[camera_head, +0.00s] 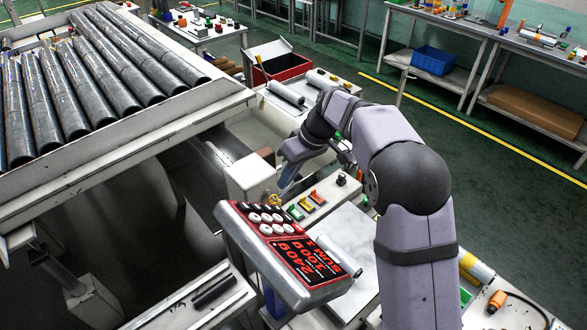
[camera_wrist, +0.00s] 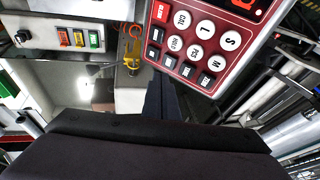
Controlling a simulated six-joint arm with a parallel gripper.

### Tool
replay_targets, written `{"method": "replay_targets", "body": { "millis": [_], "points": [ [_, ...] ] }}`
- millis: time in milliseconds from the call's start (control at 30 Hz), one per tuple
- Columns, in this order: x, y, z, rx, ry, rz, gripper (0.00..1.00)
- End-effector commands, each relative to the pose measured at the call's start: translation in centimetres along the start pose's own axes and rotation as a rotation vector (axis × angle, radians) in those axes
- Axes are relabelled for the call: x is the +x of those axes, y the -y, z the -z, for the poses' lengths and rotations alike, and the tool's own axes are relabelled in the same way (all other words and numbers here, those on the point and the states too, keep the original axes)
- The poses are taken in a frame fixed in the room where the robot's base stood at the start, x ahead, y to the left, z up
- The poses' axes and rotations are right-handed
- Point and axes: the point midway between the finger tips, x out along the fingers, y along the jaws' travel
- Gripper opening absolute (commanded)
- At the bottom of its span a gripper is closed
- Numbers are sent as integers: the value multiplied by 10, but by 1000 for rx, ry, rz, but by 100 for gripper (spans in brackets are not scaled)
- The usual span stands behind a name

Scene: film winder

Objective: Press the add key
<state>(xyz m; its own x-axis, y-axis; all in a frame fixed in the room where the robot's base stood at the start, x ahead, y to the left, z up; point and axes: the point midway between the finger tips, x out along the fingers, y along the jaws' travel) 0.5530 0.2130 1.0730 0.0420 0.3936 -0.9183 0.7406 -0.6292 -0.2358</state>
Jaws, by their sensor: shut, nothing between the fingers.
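The keypad panel (camera_head: 262,222) is a tilted grey console with a red face, white round keys and dark keys. Its display (camera_head: 308,262) shows red digits and letters. In the wrist view the keypad (camera_wrist: 183,45) fills the upper right, with a red key (camera_wrist: 160,12) and several small black keys (camera_wrist: 188,69) along its near edge. The key labels are too small to tell which is the add key. My gripper (camera_head: 285,187) is shut and empty, just beyond the panel's far edge. Its dark fingers (camera_wrist: 162,98) point toward the keypad's lower edge, apparently apart from the keys.
A small box with coloured buttons (camera_head: 306,203) stands right of the panel and shows in the wrist view (camera_wrist: 78,28). A yellow fitting (camera_wrist: 132,48) is close to my fingers. A roller rack (camera_head: 60,100) stands at the left. A metal cylinder (camera_head: 338,255) lies beside the display.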

Motion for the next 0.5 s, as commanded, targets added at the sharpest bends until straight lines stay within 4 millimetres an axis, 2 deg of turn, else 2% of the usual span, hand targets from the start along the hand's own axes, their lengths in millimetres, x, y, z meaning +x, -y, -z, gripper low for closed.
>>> {"method": "replay_targets", "body": {
  "millis": [200,500],
  "points": [
    [-32,-2,1,0,-5,-3,0],
    [-49,-1,1,0,-3,-2,0]
  ]
}}
